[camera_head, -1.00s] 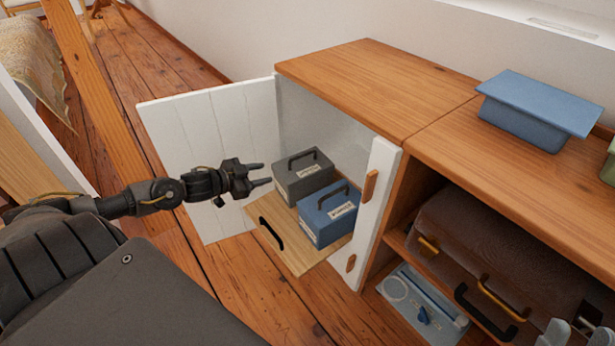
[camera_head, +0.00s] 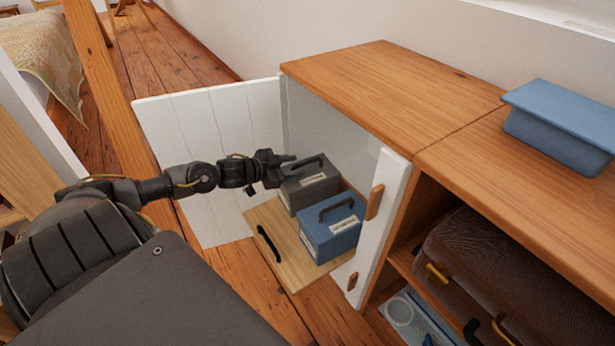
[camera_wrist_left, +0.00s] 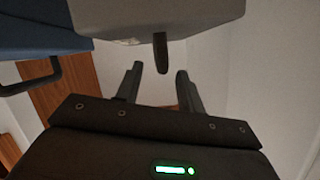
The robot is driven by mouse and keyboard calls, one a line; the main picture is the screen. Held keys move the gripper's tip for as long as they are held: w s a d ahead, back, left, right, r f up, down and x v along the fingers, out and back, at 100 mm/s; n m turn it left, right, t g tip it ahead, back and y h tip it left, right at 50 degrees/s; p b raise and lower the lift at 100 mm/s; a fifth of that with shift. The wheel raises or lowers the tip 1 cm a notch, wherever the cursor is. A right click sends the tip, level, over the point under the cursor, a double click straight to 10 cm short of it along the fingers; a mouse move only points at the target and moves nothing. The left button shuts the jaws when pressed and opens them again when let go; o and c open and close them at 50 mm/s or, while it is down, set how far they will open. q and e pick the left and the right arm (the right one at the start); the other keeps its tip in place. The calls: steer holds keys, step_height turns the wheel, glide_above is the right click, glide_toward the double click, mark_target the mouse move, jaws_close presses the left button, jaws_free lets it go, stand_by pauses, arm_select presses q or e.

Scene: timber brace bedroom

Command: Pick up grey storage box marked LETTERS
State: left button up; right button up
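The grey storage box (camera_head: 311,187) stands at the back of a pull-out wooden shelf in the open cabinet, with a black handle on top and a white label too small to read. My left gripper (camera_head: 285,164) is at the box's left end, level with the handle. In the left wrist view the grey box (camera_wrist_left: 190,18) is at the top, and its dark handle (camera_wrist_left: 161,52) points toward the gap between my two parted fingers (camera_wrist_left: 160,82). The fingers are open and not closed on it. My right gripper is not in view.
A blue box (camera_head: 332,236) with a black handle stands in front of the grey one on the shelf (camera_head: 262,222). The white cabinet door (camera_head: 190,130) is open behind my left arm. A blue lidded box (camera_head: 563,125) sits on the cabinet top (camera_head: 390,85).

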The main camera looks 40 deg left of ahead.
mark_target(307, 162)
arm_select(q)
steer(key=shift+r+b+x, duration=0.15)
steer(key=shift+b+x, duration=0.55)
steer(key=shift+x, duration=0.75)
steer(key=shift+r+b+x, duration=0.15)
steer(key=shift+b+x, duration=0.55)
steer(key=shift+x, duration=0.75)
steer(key=shift+w, duration=0.1)
jaws_close()
steer(key=shift+r, duration=0.2)
